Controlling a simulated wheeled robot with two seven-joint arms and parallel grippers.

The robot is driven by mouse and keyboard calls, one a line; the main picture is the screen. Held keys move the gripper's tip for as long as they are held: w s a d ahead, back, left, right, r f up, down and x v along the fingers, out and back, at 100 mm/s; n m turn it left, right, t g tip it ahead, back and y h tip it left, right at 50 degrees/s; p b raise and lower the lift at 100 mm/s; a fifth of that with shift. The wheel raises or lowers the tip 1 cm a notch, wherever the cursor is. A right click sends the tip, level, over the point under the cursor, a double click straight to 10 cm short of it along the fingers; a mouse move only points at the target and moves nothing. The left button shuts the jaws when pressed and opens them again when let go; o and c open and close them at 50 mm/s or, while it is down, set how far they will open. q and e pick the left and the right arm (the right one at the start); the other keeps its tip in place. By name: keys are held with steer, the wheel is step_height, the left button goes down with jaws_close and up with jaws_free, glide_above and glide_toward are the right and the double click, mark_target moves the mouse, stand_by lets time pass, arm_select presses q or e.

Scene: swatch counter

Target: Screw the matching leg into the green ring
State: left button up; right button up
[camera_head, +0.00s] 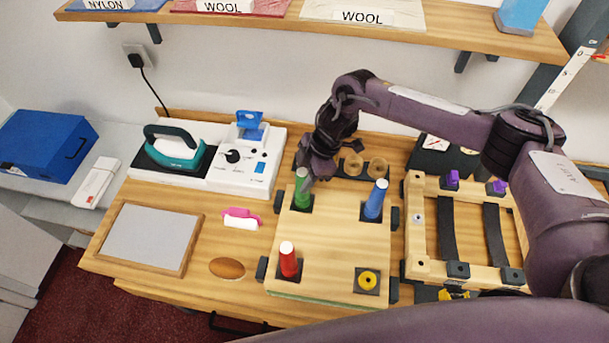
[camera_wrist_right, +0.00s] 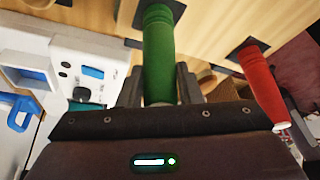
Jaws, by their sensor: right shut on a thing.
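The wooden board (camera_head: 325,240) lies on the counter with dark square patches near its corners. The green leg (camera_head: 303,190) stands upright at the board's back left corner, over the ring there, which it hides. My right gripper (camera_head: 318,168) is shut on the green leg; the leg also shows between the fingers in the right wrist view (camera_wrist_right: 159,55). The blue leg (camera_head: 376,199) stands at the back right and the red leg (camera_head: 288,260) at the front left. The yellow ring (camera_head: 367,281) at the front right has no leg in it. My left gripper is not in view.
A wooden frame with black straps (camera_head: 416,230) stands right of the board. A white control unit (camera_head: 240,165) with a teal iron (camera_head: 175,150) is at the back left. A pink brush (camera_head: 241,218), a brown oval (camera_head: 227,267) and a grey framed panel (camera_head: 150,238) lie left. A shelf (camera_head: 300,22) hangs above.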

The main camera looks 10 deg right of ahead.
steer(key=shift+a, duration=0.1)
steer(key=o, duration=0.9)
